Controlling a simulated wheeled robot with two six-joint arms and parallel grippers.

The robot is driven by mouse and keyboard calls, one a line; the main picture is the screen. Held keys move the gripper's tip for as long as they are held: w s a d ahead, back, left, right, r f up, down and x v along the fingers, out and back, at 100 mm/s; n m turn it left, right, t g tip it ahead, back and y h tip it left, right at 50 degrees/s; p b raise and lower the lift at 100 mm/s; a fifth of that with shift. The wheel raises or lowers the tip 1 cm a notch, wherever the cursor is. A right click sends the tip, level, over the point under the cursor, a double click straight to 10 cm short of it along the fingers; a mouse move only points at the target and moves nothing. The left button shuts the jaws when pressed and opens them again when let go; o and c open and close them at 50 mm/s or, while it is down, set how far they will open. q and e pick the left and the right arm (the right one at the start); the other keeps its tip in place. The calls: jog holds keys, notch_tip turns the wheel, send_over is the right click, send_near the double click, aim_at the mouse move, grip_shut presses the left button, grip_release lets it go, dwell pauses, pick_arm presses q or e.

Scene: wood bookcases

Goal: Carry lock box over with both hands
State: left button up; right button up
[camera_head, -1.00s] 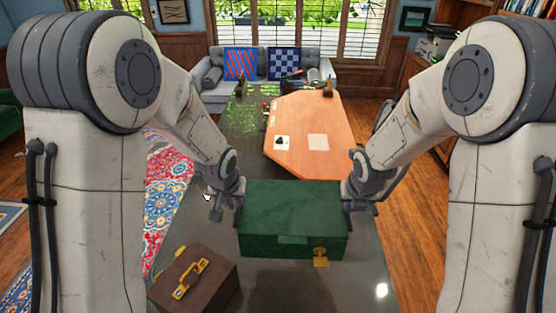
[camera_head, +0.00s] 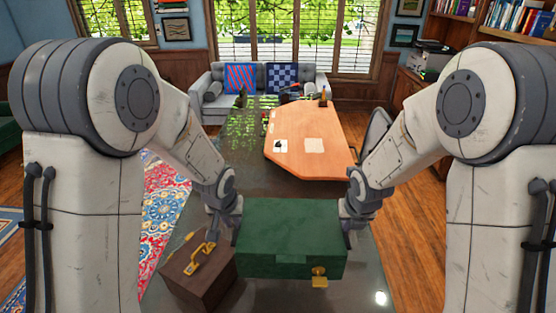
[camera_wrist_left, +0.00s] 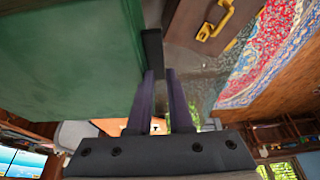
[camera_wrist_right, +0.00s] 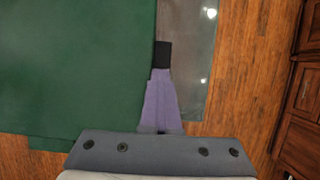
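The lock box (camera_head: 290,228) is dark green with a gold latch on its front edge. It lies in front of me between my two grippers. My left gripper (camera_head: 222,232) is at its left end. In the left wrist view its fingers (camera_wrist_left: 162,85) stand apart with a gap between them, beside the box's green side (camera_wrist_left: 70,60) and a black piece there. My right gripper (camera_head: 351,228) is at the right end. In the right wrist view its fingers (camera_wrist_right: 161,85) are together at a black piece on the box's side. The box's underside is hidden.
A brown briefcase (camera_head: 200,282) with a gold handle stands close to the box's left. A dark shiny tabletop (camera_head: 360,282) lies below. A wooden desk (camera_head: 325,165) and grey sofa (camera_head: 265,82) are beyond. A patterned rug (camera_head: 165,200) lies at left.

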pick_arm(q)
jog(key=shift+w+d+r, duration=0.1)
jog(key=shift+d+r, duration=0.05)
jog(key=shift+d, duration=0.05)
pick_arm(e)
jog(key=shift+w+a+r, duration=0.15)
jog(key=shift+a, duration=0.15)
jog(key=shift+c, duration=0.8)
jog(key=o, duration=0.4)
pick_arm(q)
jog(key=shift+o, duration=0.4)
pick_arm(e)
jog(key=shift+o, duration=0.4)
jog(key=v, duration=0.6)
jog(key=shift+r, duration=0.25)
pick_arm(q)
jog(key=shift+o, duration=0.4)
pick_arm(e)
jog(key=shift+s+d+r, duration=0.1)
jog(key=shift+s+r, duration=0.3)
jog(key=shift+r, duration=0.25)
